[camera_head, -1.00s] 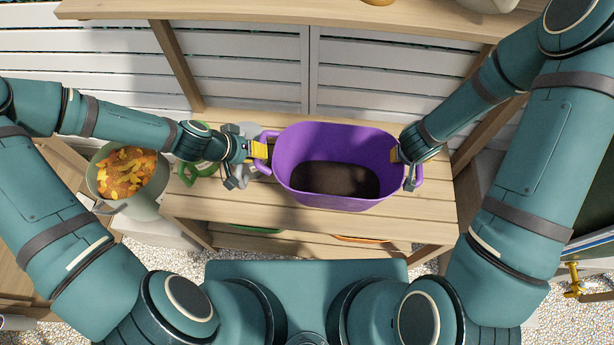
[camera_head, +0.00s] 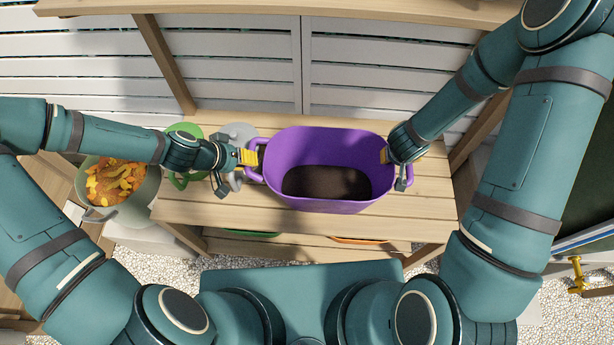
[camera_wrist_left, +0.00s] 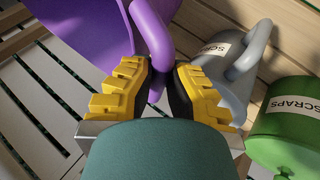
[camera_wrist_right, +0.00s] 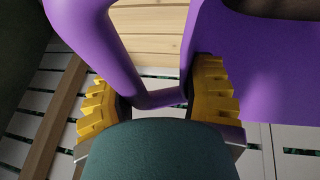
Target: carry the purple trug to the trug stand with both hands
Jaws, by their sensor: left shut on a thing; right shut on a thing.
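The purple trug (camera_head: 328,150), with dark soil (camera_head: 327,182) in its bottom, is upright over the wooden bench; whether it touches the boards I cannot tell. My left gripper (camera_head: 248,158) is shut on the trug's left handle, which shows between the yellow fingers in the left wrist view (camera_wrist_left: 158,85). My right gripper (camera_head: 385,157) is shut on the right handle; in the right wrist view that handle (camera_wrist_right: 160,97) passes between the yellow fingers. No separate trug stand can be made out.
The wooden bench (camera_head: 225,215) has bare boards at its front. A grey scraps can (camera_wrist_left: 235,70) and a green scraps can (camera_wrist_left: 290,130) stand close to my left gripper. A pail (camera_head: 137,208) of orange leaves stands at left. Slatted white panels (camera_head: 380,70) stand behind.

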